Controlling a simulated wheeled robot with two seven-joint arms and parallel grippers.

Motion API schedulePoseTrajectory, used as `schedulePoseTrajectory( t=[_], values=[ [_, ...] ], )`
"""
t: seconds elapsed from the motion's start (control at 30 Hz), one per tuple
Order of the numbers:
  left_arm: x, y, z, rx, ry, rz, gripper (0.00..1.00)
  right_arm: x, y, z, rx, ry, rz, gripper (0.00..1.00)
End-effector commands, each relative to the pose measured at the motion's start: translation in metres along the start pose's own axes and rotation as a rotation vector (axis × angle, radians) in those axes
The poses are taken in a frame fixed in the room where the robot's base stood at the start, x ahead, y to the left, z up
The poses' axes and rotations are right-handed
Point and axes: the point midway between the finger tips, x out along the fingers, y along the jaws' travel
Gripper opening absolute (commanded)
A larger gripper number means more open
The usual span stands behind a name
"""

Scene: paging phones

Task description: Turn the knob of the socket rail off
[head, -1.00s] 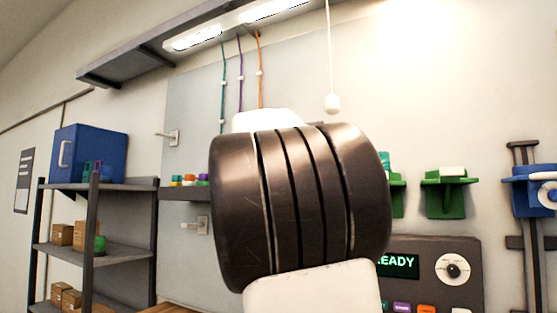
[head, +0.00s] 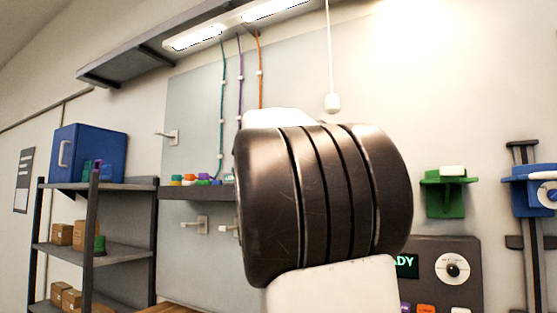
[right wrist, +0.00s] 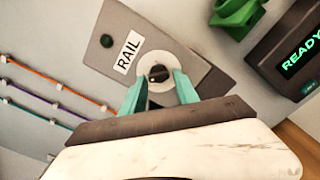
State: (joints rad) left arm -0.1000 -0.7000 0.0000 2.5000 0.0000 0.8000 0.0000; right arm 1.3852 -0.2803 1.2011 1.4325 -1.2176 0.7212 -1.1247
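The rail knob (right wrist: 158,74) is a dark knob on a round white dial, on a grey plate (right wrist: 200,72) labelled RAIL (right wrist: 128,51). My right gripper (right wrist: 160,88) has two teal fingers, spread apart, one on each side of the dial's lower part. The knob sits between and just beyond the fingertips; I cannot tell whether they touch it. In the head view my own dark and white arm blocks the middle, and the rail plate does not show there. My left gripper is not in view.
A console (head: 432,255) with a green display and another dial (head: 452,268) stands right of my arm. A green holder (head: 445,195) is above it. A pull cord (head: 332,103) hangs above. Shelves (head: 100,255) stand at the left.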

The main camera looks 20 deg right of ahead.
Motion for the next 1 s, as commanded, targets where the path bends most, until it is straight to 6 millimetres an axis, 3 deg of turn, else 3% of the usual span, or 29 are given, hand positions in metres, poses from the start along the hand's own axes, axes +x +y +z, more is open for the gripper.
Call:
schedulePoseTrajectory(
  t=[0.47,1.0],
  values=[
    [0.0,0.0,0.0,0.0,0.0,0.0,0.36,-0.007,0.002,-0.001,0.0,0.001,0.004,0.49],
    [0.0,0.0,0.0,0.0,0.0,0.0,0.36,-0.075,0.001,0.0,0.0,0.0,0.002,0.49]
  ],
)
